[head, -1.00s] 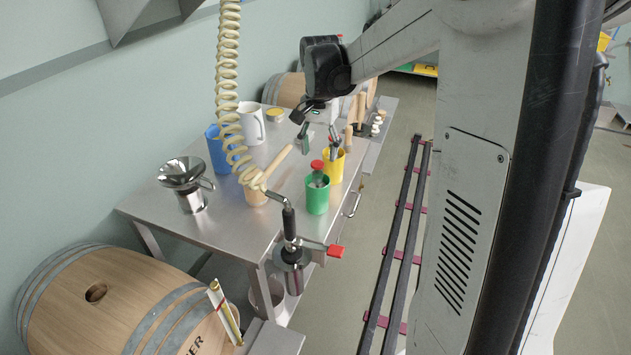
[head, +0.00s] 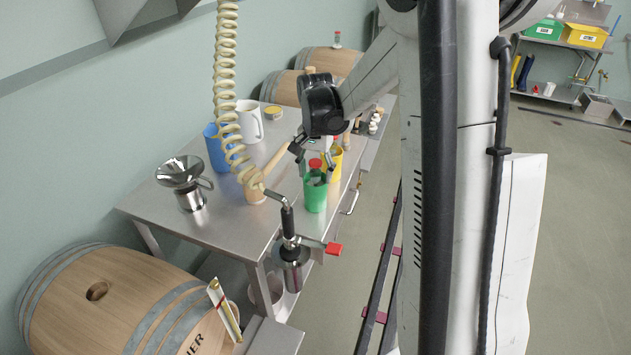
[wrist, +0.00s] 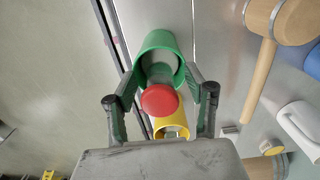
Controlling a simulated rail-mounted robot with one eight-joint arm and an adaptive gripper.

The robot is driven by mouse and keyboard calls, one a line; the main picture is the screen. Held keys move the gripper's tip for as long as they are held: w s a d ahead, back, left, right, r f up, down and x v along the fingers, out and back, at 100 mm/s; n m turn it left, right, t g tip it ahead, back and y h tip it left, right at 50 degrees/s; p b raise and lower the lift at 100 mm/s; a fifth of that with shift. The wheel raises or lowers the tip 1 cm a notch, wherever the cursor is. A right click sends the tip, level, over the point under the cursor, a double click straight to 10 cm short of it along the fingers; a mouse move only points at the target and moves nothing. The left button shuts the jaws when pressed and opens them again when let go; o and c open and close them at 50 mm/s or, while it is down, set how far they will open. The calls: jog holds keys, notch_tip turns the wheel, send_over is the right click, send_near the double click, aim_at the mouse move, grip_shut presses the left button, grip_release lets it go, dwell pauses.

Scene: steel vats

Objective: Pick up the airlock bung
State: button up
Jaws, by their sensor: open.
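A red-capped piece, which I take to be the airlock bung (head: 315,164), stands in a green cup (head: 315,196) near the table's right edge. In the wrist view its round red cap (wrist: 160,100) faces me, in front of the green cup's rim (wrist: 150,40). Its lower part is hidden in the cup. My gripper (head: 313,153) is open just above the cup. In the wrist view my gripper's fingers (wrist: 160,98) are spread, one on each side of the red cap, with gaps between them and the cap.
A yellow cup (head: 337,163) stands close behind the green cup. A wooden mallet (head: 277,160), a blue jug (head: 219,150), a white jug (head: 249,122) and a steel funnel pot (head: 184,180) share the steel table (head: 225,222). A coiled hose (head: 226,80) hangs at the left.

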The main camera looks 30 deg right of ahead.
grip_shut()
jog(key=shift+r, duration=0.1)
